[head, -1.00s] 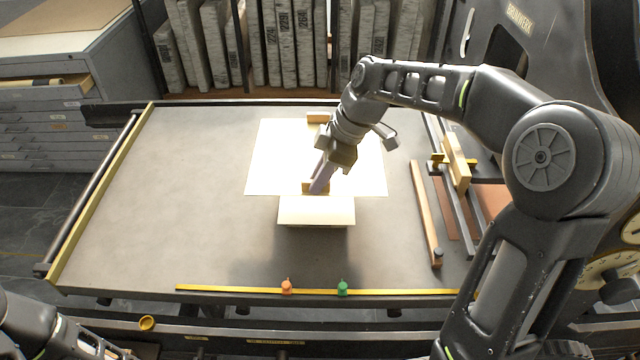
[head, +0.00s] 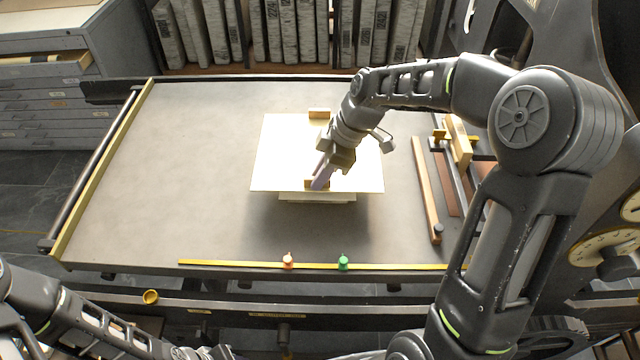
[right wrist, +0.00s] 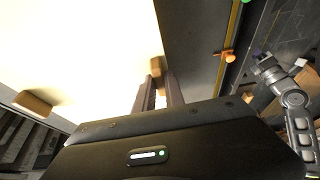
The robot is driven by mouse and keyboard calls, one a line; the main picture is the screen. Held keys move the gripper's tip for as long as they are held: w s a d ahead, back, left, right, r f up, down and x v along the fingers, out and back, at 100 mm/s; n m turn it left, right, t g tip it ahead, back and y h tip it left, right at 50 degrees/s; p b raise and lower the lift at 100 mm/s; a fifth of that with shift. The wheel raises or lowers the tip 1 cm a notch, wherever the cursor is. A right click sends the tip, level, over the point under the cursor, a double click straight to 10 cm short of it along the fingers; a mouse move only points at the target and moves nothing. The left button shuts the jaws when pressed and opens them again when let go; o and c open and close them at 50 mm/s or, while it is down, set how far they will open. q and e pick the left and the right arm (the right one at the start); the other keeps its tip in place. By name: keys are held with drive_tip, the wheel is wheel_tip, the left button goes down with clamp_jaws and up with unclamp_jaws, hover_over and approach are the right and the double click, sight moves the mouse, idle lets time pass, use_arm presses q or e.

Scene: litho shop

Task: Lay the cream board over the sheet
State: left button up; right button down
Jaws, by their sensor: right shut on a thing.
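The cream board (head: 285,155) is a wide, thin panel with a wooden block grip near its far edge and another near its near edge. My right gripper (head: 319,180) is shut on the near grip, which also shows between the fingers in the right wrist view (right wrist: 158,95). The board is over a smaller pale piece (head: 317,197), whose near edge shows below it. I cannot tell whether they touch. The sheet cannot be made out separately; the board hides most of what is beneath. My left gripper (right wrist: 265,66) is at the right of the right wrist view, its jaws unclear.
The grey table (head: 170,180) is clear left of the board. A yellow strip (head: 220,263) with an orange peg (head: 288,260) and a green peg (head: 343,262) runs along the near edge. A wooden bar (head: 425,190) lies to the right. Upright slabs stand behind.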

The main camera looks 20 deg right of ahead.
drive_tip(key=shift+f, duration=1.6)
drive_tip(key=shift+f, duration=0.15)
drive_tip(key=c, duration=1.4)
unclamp_jaws()
drive_tip(key=v, duration=1.2)
drive_tip(key=shift+b, duration=0.35)
